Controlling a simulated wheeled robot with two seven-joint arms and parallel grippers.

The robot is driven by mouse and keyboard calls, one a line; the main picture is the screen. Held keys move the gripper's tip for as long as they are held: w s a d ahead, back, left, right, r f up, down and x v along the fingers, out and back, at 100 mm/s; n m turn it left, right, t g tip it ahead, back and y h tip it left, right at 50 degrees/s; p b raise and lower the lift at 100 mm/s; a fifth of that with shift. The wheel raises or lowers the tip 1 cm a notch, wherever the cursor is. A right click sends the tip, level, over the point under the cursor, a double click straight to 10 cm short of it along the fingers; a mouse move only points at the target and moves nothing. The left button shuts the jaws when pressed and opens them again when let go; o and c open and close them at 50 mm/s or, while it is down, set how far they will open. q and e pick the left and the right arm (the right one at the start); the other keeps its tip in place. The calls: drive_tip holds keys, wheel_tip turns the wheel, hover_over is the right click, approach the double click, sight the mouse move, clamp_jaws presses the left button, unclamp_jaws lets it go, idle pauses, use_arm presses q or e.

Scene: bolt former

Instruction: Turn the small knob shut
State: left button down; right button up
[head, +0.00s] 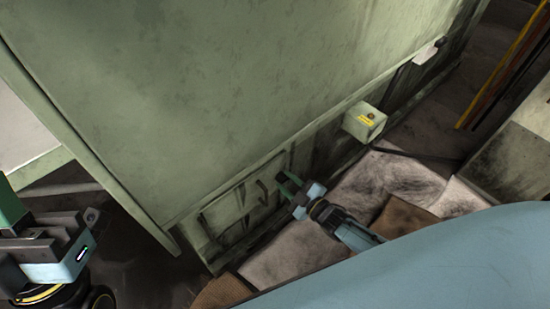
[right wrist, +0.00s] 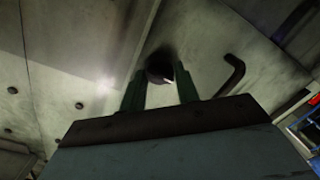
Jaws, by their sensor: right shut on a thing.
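The small knob (right wrist: 160,72) is a dark round knob on the machine's pale panel. In the right wrist view it sits between the two green fingers of my right gripper (right wrist: 160,88), which are shut on it. In the head view my right gripper (head: 285,181) reaches the lower panel of the green machine, and its fingertips are at the knob (head: 280,179), which is mostly hidden there. My left gripper (head: 50,250) is at the lower left in the head view, away from the machine; its fingertips are not clearly shown.
The large green machine (head: 220,90) fills the middle. Bent dark handles (head: 263,192) are left of the gripper; one bent handle (right wrist: 234,74) shows close by in the wrist view. A small box with a yellow label (head: 364,122) juts out to the right. Stained sheets (head: 390,180) cover the floor.

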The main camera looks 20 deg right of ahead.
drive_tip(key=shift+w+a+r+n, duration=0.15)
drive_tip(key=shift+w+r+n, duration=0.15)
drive_tip(key=shift+n, duration=0.2)
drive_tip(key=shift+r, duration=0.1)
drive_tip(key=o, duration=1)
drive_tip(key=shift+s+d+f, duration=0.15)
drive_tip(key=shift+d+f, duration=0.05)
drive_tip(key=shift+s+f, duration=0.1)
